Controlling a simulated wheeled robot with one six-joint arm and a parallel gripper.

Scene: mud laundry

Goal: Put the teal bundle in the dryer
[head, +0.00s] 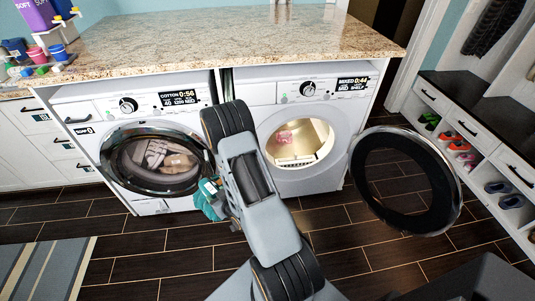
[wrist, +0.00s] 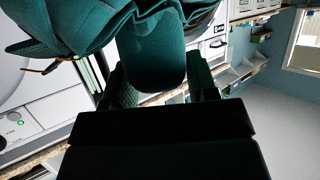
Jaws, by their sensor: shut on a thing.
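The teal bundle (head: 207,199) hangs in front of the left machine in the head view, left of my arm, clear of the dryer opening. In the wrist view the teal bundle (wrist: 75,30) fills the top, with folded cloth and an orange tie. My gripper (head: 214,190) is shut on it; my arm partly hides the grip in the head view. The dryer (head: 322,92) is the right machine. Its round door (head: 446,165) stands swung open to the right. Its lit drum (head: 298,143) shows a pink item inside.
The left machine (head: 130,112) has its round door shut on grey and tan laundry. A granite counter (head: 230,37) runs above both machines. A shoe shelf (head: 480,150) stands at the right. A striped rug (head: 45,268) lies at lower left on the dark tiled floor.

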